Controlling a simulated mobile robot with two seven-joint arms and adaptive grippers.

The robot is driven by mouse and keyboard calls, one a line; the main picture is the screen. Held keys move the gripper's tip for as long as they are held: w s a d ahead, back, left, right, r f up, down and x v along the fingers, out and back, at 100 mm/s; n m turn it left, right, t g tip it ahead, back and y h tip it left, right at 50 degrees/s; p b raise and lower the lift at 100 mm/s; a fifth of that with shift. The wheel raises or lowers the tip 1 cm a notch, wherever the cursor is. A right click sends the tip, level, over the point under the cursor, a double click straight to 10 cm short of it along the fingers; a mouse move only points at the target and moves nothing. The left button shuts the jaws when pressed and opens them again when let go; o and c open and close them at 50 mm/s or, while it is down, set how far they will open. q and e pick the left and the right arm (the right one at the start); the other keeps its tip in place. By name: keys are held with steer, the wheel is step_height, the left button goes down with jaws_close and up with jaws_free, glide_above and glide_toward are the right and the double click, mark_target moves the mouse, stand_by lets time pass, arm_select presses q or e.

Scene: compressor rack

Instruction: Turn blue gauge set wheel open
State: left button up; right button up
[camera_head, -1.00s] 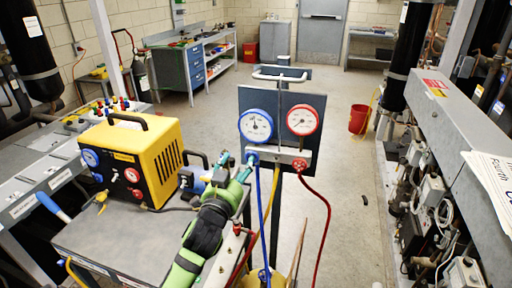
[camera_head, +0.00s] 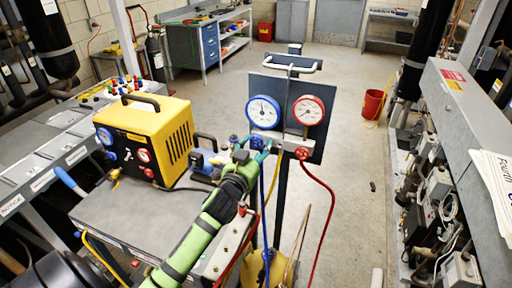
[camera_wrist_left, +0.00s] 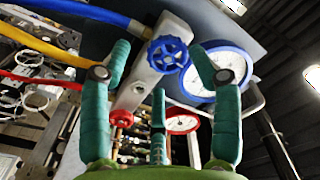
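The blue gauge set wheel (camera_head: 257,144) is at the left end of the light manifold bar, under the blue-rimmed gauge (camera_head: 263,112). My left gripper (camera_head: 254,152), with teal fingers, is at this wheel and partly covers it. In the left wrist view the blue wheel (camera_wrist_left: 168,55) shows between the spread tips of the open left gripper (camera_wrist_left: 160,64). I cannot tell whether any finger touches it. The red wheel (camera_head: 302,153) is at the bar's right end, under the red-rimmed gauge (camera_head: 308,110). My right gripper is not in view.
Blue, yellow and red hoses (camera_head: 331,205) hang below the manifold. A yellow machine (camera_head: 145,140) stands on a grey cart (camera_head: 130,222) to the left. The compressor rack (camera_head: 455,130) is at the right. Open floor with a red bucket (camera_head: 374,104) lies behind.

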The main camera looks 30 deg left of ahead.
arm_select(q)
steer(key=c, duration=1)
steer(key=shift+s+r, duration=0.1)
steer(key=shift+s, duration=0.05)
steer(key=shift+c, duration=1.1)
steer(key=shift+d+r, duration=0.1)
jaws_close()
steer(key=shift+r+m+p, duration=0.2)
steer(key=shift+m+p, duration=0.35)
steer(key=shift+m, duration=0.65)
steer(key=o, duration=1.2)
jaws_free()
steer(key=shift+w+f, duration=0.3)
steer(key=shift+s, duration=0.1)
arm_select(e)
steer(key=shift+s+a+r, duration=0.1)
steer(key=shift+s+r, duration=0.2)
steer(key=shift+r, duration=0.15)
arm_select(q)
steer(key=shift+f, duration=0.1)
